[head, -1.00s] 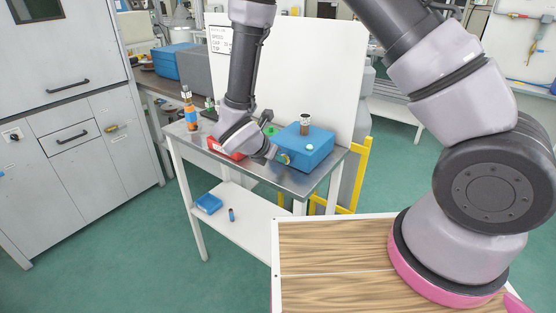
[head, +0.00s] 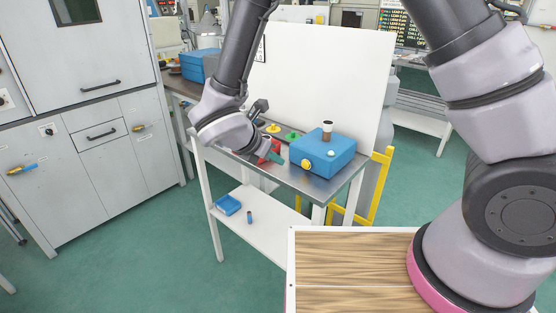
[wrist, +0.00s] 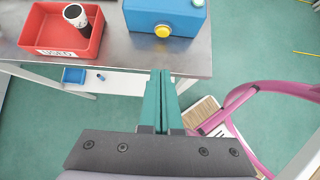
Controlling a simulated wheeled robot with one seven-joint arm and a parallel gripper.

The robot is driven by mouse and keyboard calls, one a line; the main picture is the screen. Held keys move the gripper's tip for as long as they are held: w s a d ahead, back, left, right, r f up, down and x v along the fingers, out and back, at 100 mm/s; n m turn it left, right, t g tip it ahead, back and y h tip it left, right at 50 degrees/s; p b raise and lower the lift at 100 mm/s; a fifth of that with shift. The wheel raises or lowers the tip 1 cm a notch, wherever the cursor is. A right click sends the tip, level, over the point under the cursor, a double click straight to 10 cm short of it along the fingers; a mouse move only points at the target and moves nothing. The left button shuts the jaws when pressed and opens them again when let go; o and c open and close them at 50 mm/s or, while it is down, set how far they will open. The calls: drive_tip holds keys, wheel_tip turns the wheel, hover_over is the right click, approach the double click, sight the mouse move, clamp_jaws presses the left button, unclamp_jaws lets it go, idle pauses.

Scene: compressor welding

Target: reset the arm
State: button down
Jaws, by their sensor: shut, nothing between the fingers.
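My arm reaches over the metal table (head: 318,188) in the head view. My gripper (head: 277,157) is beside the blue box (head: 325,158), on its left, with its teal fingers pointing right and down. In the wrist view my gripper (wrist: 161,74) has its two fingers pressed together with nothing between them. The blue box with a yellow button also shows at the top of the wrist view (wrist: 188,22). A red tray (wrist: 45,46) with a label reading "USED" is at the upper left, holding a dark cylinder with a white top (wrist: 76,14).
A white panel (head: 325,75) stands behind the table. A yellow frame (head: 379,185) is at its right. A blue bin (head: 228,205) and a small cylinder (head: 250,217) are on the lower shelf. A grey cabinet (head: 85,190) is at left. Green floor is open between.

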idle(0.4)
drive_tip(key=w+d+r+m+g+y, duration=0.15)
drive_tip(key=d+r+m+g, duration=0.25)
drive_tip(key=d+r+m, duration=1.15)
drive_tip(key=s+d+r+m+t+y, duration=0.2)
drive_tip(key=s+d+r+m+y, duration=0.1)
drive_tip(key=d+r+m, duration=0.3)
drive_tip(key=s+d+r+m+t+y, duration=0.2)
drive_tip(key=d+r+m, duration=0.4)
drive_tip(key=r+m, duration=0.3)
drive_tip(key=s+m+y, duration=0.1)
drive_tip(key=s+m, duration=0.1)
drive_tip(key=shift+s+d+r, duration=0.15)
drive_tip(key=shift+s+d, duration=0.15)
drive_tip(key=shift+s, duration=0.1)
